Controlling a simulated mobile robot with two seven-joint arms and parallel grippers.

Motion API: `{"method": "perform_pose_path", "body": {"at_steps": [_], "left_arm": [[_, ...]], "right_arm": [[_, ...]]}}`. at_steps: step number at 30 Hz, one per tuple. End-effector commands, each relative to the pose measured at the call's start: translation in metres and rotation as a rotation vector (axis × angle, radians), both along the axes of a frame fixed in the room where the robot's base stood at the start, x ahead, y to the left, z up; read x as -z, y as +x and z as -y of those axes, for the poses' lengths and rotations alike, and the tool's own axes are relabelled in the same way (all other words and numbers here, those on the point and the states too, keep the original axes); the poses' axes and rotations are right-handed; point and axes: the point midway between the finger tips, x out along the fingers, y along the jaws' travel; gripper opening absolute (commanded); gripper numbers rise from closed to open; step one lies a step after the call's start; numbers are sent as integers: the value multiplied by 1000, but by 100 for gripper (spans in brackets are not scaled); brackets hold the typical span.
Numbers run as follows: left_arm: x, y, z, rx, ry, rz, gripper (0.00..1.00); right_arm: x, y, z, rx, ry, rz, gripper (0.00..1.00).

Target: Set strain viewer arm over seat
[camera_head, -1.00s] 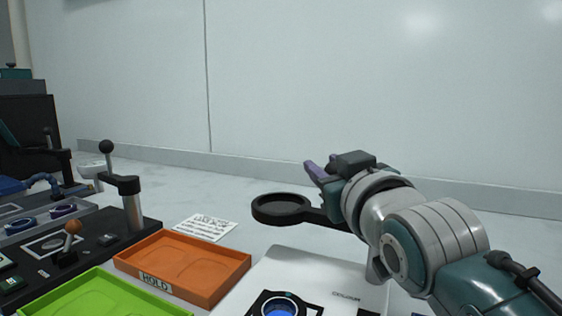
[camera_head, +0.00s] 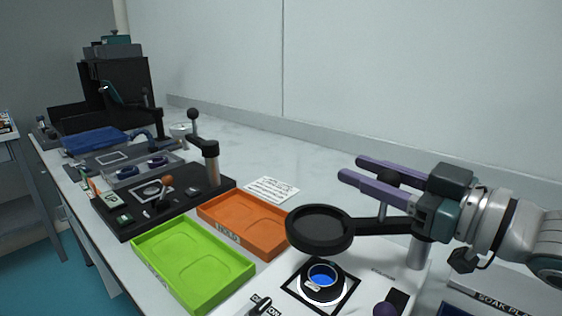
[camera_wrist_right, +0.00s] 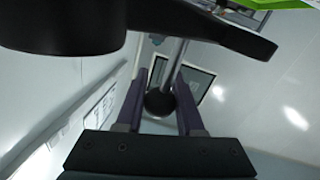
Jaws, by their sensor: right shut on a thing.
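The strain viewer arm (camera_head: 372,226) is a black bar with a round dark ring head (camera_head: 319,229), carried by a grey post (camera_head: 417,251). The ring sits above the white plate. In the head view it appears just above the seat (camera_head: 322,277), a black ring with a blue centre; whether it is directly over it I cannot tell. My right gripper (camera_head: 362,172) has its purple fingers on either side of the viewer arm's black ball knob (camera_head: 388,178), shut on it. The right wrist view shows the knob (camera_wrist_right: 160,102) between the fingers. My left gripper is out of view.
A green tray (camera_head: 243,266) and an orange HOLD tray (camera_head: 204,204) lie left of the white plate. A printed card (camera_head: 272,189) lies behind. A wall closes the back.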

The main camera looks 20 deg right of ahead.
Motion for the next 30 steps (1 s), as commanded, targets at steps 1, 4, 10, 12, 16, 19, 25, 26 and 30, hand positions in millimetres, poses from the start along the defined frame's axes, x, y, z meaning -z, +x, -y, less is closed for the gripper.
{"method": "perform_pose_path", "body": {"at_steps": [1, 4, 10, 12, 16, 19, 25, 26, 30], "left_arm": [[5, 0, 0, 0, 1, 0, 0], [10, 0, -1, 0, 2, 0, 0], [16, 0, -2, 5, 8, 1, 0], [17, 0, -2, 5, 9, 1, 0], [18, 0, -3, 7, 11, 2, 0], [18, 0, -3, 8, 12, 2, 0], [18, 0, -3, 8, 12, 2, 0], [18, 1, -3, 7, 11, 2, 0], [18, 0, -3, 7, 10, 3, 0]], "right_arm": [[2, -2, -1, -34, -6, 3, 0], [2, -7, -3, -95, -5, 3, 0], [1, -14, -7, -182, -3, 3, 0], [0, -16, -8, -200, -2, 4, 0], [0, -18, -9, -223, 0, 4, 0], [-1, -18, -9, -230, 0, 4, 0], [-1, -19, -10, -233, 1, 5, 0], [-1, -19, -10, -233, 1, 5, 0], [-1, -19, -10, -233, 1, 5, 39]]}}
